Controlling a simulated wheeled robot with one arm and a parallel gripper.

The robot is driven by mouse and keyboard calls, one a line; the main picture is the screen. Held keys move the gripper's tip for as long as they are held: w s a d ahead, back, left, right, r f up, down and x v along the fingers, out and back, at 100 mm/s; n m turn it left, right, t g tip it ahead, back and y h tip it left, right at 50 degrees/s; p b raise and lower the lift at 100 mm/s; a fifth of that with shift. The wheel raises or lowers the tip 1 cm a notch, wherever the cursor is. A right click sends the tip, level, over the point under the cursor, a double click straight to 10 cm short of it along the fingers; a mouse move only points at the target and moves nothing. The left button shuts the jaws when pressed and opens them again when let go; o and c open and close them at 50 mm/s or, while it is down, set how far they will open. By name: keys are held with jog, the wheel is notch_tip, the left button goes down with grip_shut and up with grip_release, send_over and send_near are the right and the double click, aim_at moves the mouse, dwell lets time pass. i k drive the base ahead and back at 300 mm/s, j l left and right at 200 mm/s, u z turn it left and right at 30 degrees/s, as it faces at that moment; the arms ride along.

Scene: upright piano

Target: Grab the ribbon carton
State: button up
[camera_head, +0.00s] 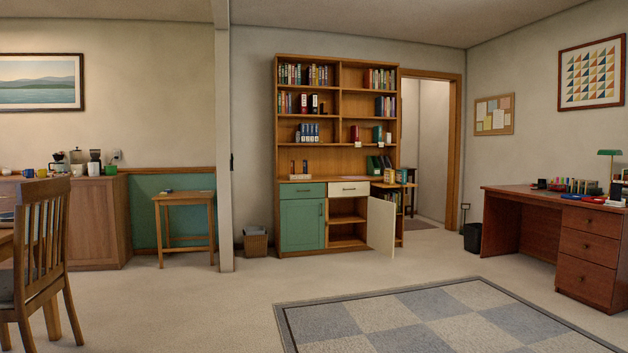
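I cannot make out a ribbon carton in the head view; the small items on the shelves and desk are too small to tell apart. A tall wooden bookcase (335,160) stands against the back wall. Its lower right cabinet door (381,225) is white and swung open, and the shelves behind it look empty. Its lower left door (302,224) is green and shut. The white drawer (349,188) above the open cabinet looks closed. My gripper is not in view.
A red-brown desk (586,262) with small items stands at the right. A checkered rug (430,318) lies in front. A small table (184,197), a sideboard (96,225) and a chair (40,250) are at the left. Open carpet leads to the bookcase.

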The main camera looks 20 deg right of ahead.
aim_at(389, 178)
jog(key=i+l+z, duration=0.45)
jog(key=i+z, duration=0.15)
jog(key=i, duration=0.2)
jog(key=i+l+z, duration=0.1)
jog(key=i+z, duration=0.35)
jog(key=i, duration=4)
